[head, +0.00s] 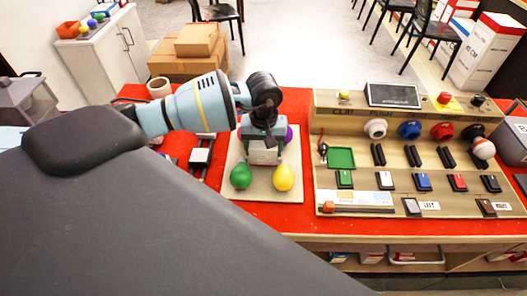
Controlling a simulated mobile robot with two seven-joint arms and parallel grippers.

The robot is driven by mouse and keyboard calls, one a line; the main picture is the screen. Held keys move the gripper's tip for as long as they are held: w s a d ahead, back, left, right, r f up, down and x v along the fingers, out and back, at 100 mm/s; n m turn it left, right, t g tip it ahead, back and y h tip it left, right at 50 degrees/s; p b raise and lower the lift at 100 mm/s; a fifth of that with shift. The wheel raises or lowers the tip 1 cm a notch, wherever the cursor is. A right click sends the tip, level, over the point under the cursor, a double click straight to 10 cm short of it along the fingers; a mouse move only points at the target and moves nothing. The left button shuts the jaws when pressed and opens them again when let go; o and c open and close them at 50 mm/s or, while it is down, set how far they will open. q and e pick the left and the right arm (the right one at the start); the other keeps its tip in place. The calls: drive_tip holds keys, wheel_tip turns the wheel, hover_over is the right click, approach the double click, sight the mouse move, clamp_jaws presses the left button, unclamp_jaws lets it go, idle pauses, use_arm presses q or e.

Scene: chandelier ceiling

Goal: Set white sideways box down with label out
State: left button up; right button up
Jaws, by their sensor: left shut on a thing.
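My left gripper (263,145) points down over the pale board on the red table. It is shut on a small white box (263,157), which shows between its fingers. Whether the box touches the board, and which way its label faces, I cannot tell. The gripper hides the top of the box and part of the board behind it. Another small whitish block (199,156) lies on a dark rack left of the board. My right gripper is not in view.
A green ball (241,176), a yellow ball (284,178) and a purple ball (289,132) surround the gripper on the pale board (262,195). A wooden panel (450,205) with switches and coloured knobs stands close on the right. A cream cup (159,87) stands behind my arm.

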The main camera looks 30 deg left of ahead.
use_arm(q)
drive_tip(key=shift+f, duration=0.95)
drive_tip(key=shift+f, duration=0.15)
drive_tip(key=o, duration=1.1)
